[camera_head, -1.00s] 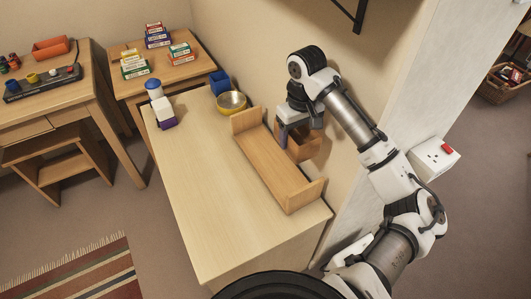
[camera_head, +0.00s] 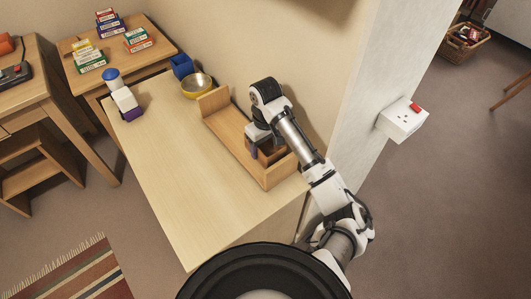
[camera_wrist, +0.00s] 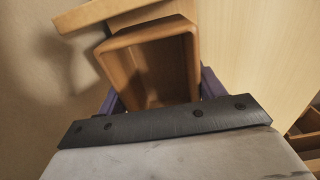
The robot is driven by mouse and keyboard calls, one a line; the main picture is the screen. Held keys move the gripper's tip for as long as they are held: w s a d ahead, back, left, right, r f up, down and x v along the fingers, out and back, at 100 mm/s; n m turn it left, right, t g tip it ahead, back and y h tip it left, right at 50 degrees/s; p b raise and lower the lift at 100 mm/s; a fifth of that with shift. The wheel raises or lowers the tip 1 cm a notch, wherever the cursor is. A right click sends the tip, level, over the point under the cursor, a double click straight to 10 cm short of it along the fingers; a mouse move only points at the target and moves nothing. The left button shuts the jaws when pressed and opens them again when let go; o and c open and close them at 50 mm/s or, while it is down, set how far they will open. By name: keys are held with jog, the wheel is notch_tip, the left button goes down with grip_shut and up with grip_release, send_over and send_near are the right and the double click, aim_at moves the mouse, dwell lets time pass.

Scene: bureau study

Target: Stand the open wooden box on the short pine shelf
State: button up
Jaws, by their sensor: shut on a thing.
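The open wooden box (camera_head: 272,154) is brown and held in my gripper (camera_head: 260,143), which is shut on it. In the head view the box overlaps the near right part of the short pine shelf (camera_head: 226,124); I cannot tell whether it touches the shelf. The shelf is a low board with raised ends, lying on the pale cabinet top. In the wrist view the box (camera_wrist: 150,65) sits between my purple fingers (camera_wrist: 160,98), its open side facing the camera. A pale wooden edge (camera_wrist: 95,14) shows beyond it. My arm partly hides the box and the shelf's wall side.
A yellow bowl (camera_head: 196,86) and a blue container (camera_head: 182,66) stand beyond the shelf's far end. The wall is close on the right. The cabinet top (camera_head: 190,170) is clear left of the shelf.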

aim_at(266, 153)
jog(key=shift+f, duration=2)
jog(key=shift+f, duration=0.2)
jog(key=o, duration=1)
jog(key=shift+o, duration=0.2)
